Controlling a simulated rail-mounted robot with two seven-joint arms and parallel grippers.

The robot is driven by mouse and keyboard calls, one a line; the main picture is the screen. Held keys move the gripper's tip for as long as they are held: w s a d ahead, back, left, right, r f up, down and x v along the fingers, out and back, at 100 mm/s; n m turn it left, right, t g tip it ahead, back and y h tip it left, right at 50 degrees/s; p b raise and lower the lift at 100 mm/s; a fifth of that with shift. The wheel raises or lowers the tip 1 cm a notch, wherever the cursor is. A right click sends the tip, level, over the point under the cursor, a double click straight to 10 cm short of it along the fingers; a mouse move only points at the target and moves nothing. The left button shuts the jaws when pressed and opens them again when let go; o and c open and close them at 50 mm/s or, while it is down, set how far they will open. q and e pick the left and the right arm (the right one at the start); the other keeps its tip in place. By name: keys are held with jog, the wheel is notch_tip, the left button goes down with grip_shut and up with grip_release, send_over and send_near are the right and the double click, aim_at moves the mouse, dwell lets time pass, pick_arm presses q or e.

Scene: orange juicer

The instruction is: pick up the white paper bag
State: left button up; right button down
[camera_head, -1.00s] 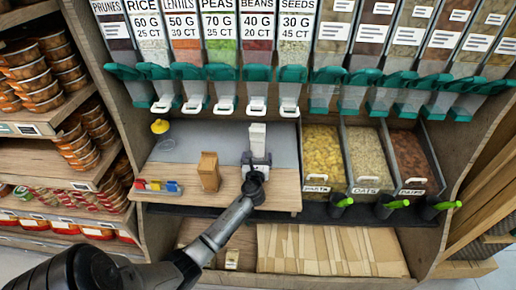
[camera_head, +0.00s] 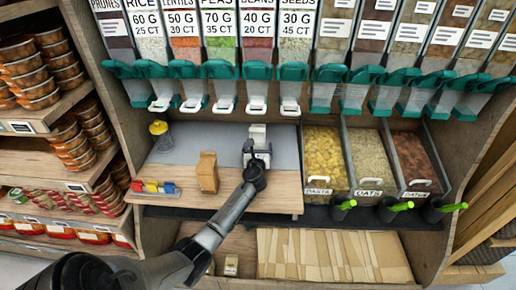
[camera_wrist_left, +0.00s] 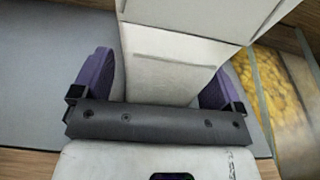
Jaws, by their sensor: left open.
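The white paper bag (camera_head: 257,131) stands upright on the grey mat at the back of the wooden counter. My left gripper (camera_head: 257,152) reaches it from the front, low on the bag. In the left wrist view the bag (camera_wrist_left: 180,62) rises between the two purple fingers of the open gripper (camera_wrist_left: 158,80). One finger is on each side of it, the right one very close to or touching its edge. The bag's lower part is hidden behind the gripper body. My right gripper is not in view.
A brown paper bag (camera_head: 207,172) stands left of my left gripper. Bins of pasta (camera_head: 324,160), oats and dates stand to the right. Dispensers with green handles (camera_head: 220,70) hang above.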

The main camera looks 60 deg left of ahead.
pick_arm(q)
jog(key=c, duration=1)
jog(key=shift+c, duration=0.2)
